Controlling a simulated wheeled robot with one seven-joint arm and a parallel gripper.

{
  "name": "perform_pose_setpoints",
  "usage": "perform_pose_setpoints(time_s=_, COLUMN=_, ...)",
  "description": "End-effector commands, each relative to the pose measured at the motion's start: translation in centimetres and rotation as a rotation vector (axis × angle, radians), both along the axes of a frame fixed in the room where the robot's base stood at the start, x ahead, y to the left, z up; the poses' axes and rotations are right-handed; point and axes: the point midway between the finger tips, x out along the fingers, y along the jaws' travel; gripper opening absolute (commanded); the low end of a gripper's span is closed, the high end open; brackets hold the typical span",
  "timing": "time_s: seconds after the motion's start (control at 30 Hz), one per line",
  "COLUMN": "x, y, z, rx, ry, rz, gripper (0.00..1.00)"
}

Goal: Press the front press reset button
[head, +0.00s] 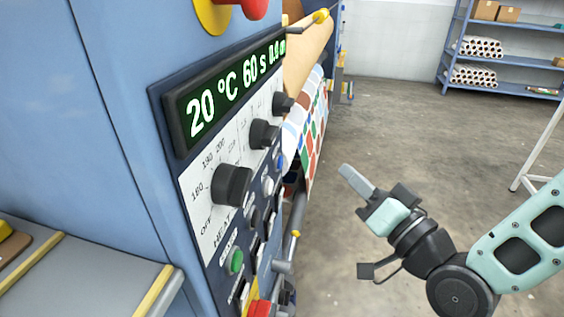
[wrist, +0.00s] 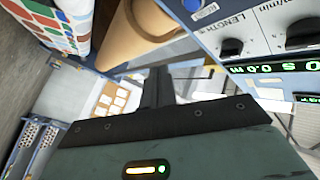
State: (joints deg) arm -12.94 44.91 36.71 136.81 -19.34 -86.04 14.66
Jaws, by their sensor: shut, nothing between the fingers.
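The press control panel (head: 205,200) is on the blue machine in the head view. It carries a green button (head: 236,261) low on the left and a blue button (head: 268,185) further right. A blue button (wrist: 193,5) also shows at the top edge of the wrist view, beside the LENGTH dial. I cannot read a reset label on either. My gripper (head: 347,171) is shut and empty, to the right of the panel and clear of it. In the wrist view its dark fingers (wrist: 158,83) are together, touching nothing visible.
Black knobs (head: 231,186) stick out from the panel below the lit display (head: 225,95). A red knob on yellow (head: 260,308) is at the bottom edge. Patterned fabric (head: 311,130) and a brown roll (head: 308,50) lie behind. Open floor stretches right towards shelves (head: 500,58).

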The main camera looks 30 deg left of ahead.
Motion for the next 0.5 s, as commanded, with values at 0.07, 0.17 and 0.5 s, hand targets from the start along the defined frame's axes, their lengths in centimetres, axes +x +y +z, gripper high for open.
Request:
perform_pose_setpoints(time_s=0.07, x=-0.3, y=0.8, z=0.0, rx=0.000, ry=0.001, rz=0.003, gripper=0.00)
perform_pose_setpoints(time_s=0.17, x=-0.6, y=2.1, z=0.1, rx=0.001, ry=0.000, rz=0.003, gripper=0.00)
perform_pose_setpoints(time_s=0.5, x=-1.6, y=6.4, z=-0.1, rx=0.001, ry=0.000, rz=0.003, gripper=0.00)
